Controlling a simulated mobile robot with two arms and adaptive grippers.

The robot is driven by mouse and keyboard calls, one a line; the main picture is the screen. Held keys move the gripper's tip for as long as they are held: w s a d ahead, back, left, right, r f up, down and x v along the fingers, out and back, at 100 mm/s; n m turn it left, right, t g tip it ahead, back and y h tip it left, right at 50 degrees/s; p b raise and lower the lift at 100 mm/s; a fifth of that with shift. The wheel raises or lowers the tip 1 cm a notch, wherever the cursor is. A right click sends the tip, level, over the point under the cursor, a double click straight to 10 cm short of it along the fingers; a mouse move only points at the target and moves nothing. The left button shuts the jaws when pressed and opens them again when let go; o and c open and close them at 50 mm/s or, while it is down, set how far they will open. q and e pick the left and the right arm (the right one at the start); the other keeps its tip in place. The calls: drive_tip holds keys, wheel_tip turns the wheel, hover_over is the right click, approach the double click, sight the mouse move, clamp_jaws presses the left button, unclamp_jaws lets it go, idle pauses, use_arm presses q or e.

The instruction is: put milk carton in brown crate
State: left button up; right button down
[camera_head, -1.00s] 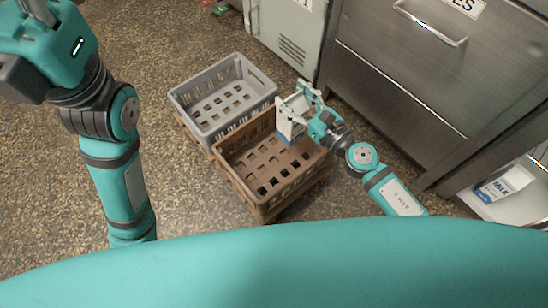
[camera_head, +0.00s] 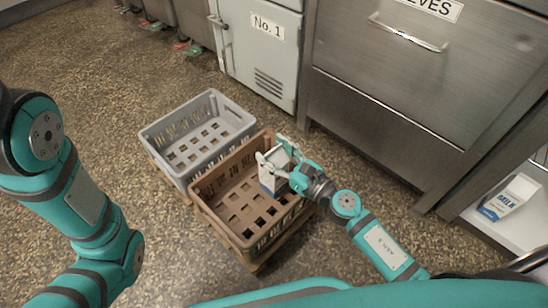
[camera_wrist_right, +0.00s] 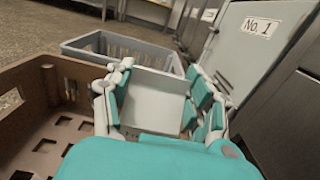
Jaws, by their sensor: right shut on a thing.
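The milk carton (camera_head: 271,177), white with a blue base, is held in my right gripper (camera_head: 279,163), which is shut on it. The carton is over or inside the right part of the brown crate (camera_head: 224,230); I cannot tell whether it touches the crate floor. In the right wrist view the carton (camera_wrist_right: 152,100) shows as a pale face between the fingers, with the brown crate (camera_wrist_right: 40,75) to the left. The rest of the brown crate that shows is empty. My left arm is at the left edge; its gripper is out of view.
A grey crate (camera_head: 165,172), empty, stands beside the brown one. Steel drawers (camera_head: 400,75) and a pale cabinet marked No. 1 (camera_head: 262,65) stand behind. Floor at the left is clear.

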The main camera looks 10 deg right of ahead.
drive_tip(key=shift+f, duration=0.25)
drive_tip(key=shift+c, duration=2.3)
unclamp_jaws()
drive_tip(key=shift+r, duration=0.15)
drive_tip(key=v, duration=1.2)
